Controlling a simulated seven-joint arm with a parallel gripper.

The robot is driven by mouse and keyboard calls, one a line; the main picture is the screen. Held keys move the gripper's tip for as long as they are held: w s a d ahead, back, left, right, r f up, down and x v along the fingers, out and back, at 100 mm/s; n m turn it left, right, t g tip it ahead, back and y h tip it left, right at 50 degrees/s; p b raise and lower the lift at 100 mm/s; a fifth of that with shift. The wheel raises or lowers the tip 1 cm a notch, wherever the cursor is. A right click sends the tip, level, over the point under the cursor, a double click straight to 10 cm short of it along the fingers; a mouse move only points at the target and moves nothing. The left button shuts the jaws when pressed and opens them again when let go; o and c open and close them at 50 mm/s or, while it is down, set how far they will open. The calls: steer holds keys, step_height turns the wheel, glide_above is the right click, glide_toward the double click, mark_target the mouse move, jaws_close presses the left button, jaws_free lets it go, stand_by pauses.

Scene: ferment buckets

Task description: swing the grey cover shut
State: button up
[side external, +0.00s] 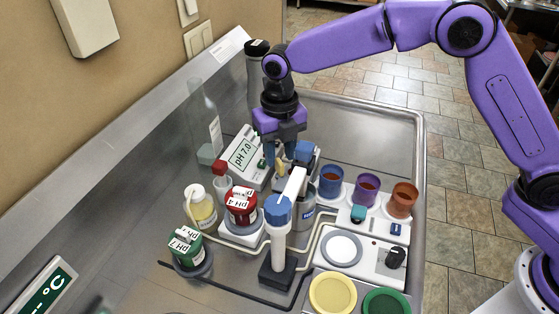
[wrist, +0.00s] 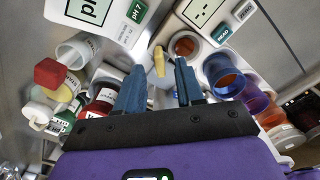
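I cannot pick out a grey cover with certainty in either view. My gripper (side external: 279,160) points down near the middle of the bench, beside the pH meter (side external: 243,153). In the wrist view its two blue fingers (wrist: 159,66) stand apart with a gap between them. A pale yellow piece (wrist: 159,61) shows beyond that gap; I cannot tell whether it touches a finger. A round opening with brown contents (wrist: 186,46) lies just beyond the right finger. The white arm of the blue-capped stand (side external: 280,210) partly hides the area below my gripper in the side view.
Blue (side external: 331,181), purple (side external: 366,189) and orange (side external: 401,200) buckets stand to the right. Red (side external: 240,205) and green (side external: 185,249) pH bottles stand at left. A plate device (side external: 342,249) and yellow and green discs lie in front. The back right of the steel bench (side external: 360,135) is clear.

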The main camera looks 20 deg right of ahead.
mark_target(279, 161)
steer(key=shift+f, duration=1.6)
jaws_close()
steer(key=n, duration=0.3)
steer(key=shift+n, duration=2.2)
